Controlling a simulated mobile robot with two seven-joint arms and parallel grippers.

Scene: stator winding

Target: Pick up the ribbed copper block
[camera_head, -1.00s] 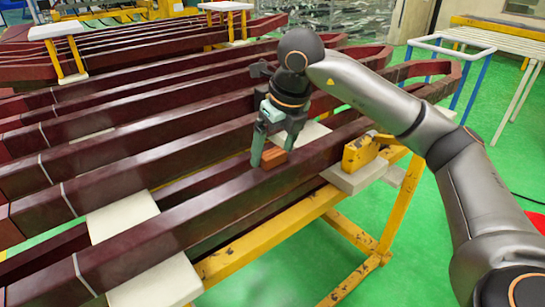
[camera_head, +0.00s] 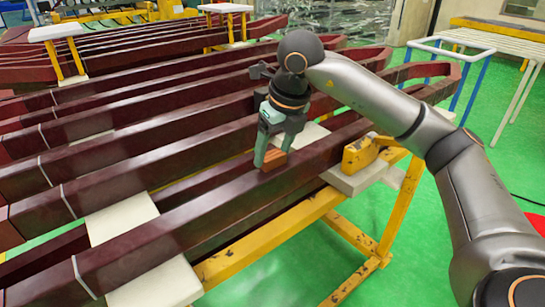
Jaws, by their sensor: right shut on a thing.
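The copper block (camera_head: 274,159) is a small orange-brown piece at the top of the front dark red bar, right of the middle of the head view. Its ribs are too small to make out. My right gripper (camera_head: 273,155) points down from above with its pale green fingers shut on the block, which partly hide it. I cannot tell whether the block touches the bar. My left gripper is not in view.
Several long dark red bars (camera_head: 120,160) lie side by side on white pads (camera_head: 120,215) over a yellow frame (camera_head: 270,245). A yellow bracket (camera_head: 360,152) stands just right of the block.

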